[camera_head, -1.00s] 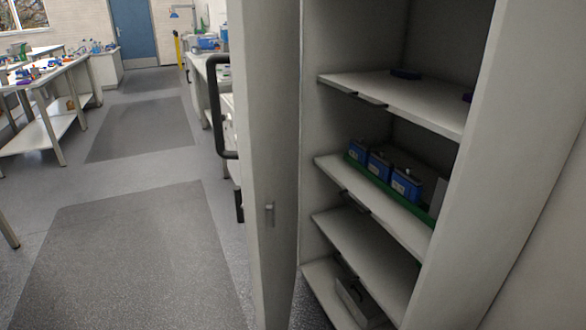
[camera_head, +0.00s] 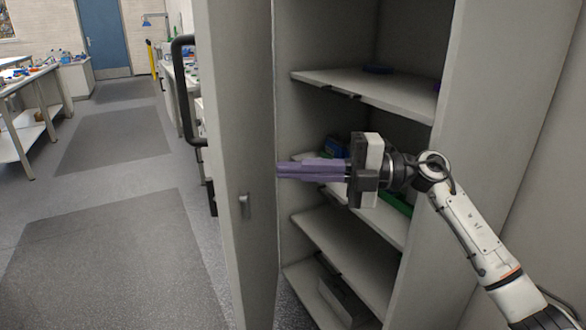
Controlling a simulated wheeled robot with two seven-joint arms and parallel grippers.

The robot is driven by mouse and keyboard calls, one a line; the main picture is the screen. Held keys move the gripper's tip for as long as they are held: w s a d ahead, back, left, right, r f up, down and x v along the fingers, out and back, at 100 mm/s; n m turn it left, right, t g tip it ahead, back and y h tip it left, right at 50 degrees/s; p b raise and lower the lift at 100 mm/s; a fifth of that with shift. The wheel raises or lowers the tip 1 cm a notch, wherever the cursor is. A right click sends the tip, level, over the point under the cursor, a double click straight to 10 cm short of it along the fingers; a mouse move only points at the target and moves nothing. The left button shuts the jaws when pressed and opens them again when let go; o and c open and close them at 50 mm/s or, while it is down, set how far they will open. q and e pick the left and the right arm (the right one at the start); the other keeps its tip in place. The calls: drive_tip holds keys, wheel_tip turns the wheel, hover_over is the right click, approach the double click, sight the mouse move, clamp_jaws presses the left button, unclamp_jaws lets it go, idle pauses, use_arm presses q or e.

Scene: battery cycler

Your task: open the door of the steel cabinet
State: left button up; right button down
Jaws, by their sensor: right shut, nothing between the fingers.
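The steel cabinet (camera_head: 478,110) stands at the right with its front open and its shelves showing. Its door (camera_head: 238,120) stands swung out on the left side, seen nearly edge-on. A dark handle (camera_head: 184,95) sticks out from the door's outer face, and a small latch (camera_head: 244,205) is on its edge. My right gripper (camera_head: 280,170) is shut and empty. Its purple fingers point left across the cabinet opening, with the tips close to the door's inner side; I cannot tell if they touch. My left gripper is not in view.
Cabinet shelves hold a blue battery box (camera_head: 335,147), partly hidden by my gripper, a green tray (camera_head: 398,203) and a grey box (camera_head: 345,300). Open floor with dark mats (camera_head: 110,260) lies left of the door. Benches (camera_head: 25,95) stand farther left.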

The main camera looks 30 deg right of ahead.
sight(235, 168)
drive_tip(key=shift+p+x, duration=0.5)
drive_tip(key=shift+x, duration=3.1)
